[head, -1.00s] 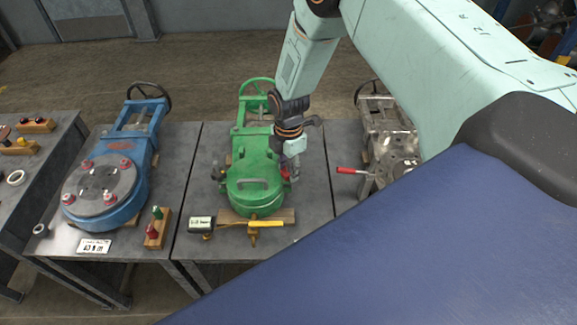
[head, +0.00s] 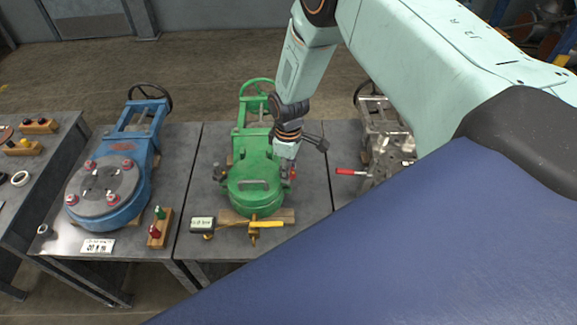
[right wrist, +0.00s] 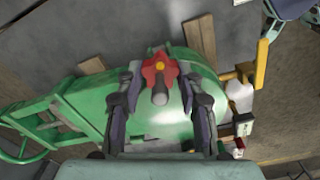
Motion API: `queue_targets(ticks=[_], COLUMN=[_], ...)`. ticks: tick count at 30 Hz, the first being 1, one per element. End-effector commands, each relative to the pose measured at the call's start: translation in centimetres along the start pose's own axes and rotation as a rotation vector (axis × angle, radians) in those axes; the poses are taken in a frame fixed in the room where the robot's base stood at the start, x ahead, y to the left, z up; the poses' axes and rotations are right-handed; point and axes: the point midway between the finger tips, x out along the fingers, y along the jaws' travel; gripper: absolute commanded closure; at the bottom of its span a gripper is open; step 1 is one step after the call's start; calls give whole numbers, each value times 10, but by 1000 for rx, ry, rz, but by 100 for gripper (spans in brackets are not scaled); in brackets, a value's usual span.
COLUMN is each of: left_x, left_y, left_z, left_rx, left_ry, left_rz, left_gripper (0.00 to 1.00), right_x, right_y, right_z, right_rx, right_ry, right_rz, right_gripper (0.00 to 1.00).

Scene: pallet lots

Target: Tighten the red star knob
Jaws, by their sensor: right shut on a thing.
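The red star knob (right wrist: 160,70) has a yellow centre and a grey stem end. It sits at the side of the green valve (head: 254,184), and a sliver of it shows in the head view (head: 293,172). My right gripper (right wrist: 161,82) reaches down from above, with its fingers on both sides of the knob, shut on it. In the head view the wrist hides most of the knob. My left gripper is not in view.
A blue valve (head: 108,190) with red knobs stands on the left table. A grey metal valve (head: 380,135) with a red-handled lever (head: 346,171) stands on the right. A yellow-handled brass fitting (head: 266,224) and a small display box (head: 202,224) are at the green valve's front.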

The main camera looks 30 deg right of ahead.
Motion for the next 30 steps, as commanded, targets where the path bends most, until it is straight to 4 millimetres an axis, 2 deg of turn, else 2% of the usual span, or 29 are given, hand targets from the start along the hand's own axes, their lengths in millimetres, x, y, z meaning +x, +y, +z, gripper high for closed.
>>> queue_targets(ticks=[21, 30], left_x=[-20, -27], left_y=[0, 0], left_z=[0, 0], left_rx=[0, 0], left_ry=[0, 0], left_rz=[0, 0], left_gripper=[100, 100], right_x=[-1, 0], right_y=[0, 0], right_z=[0, 0], right_rx=[680, 915], right_ry=[-1, -2], right_rz=[0, 0], right_gripper=[94, 94])
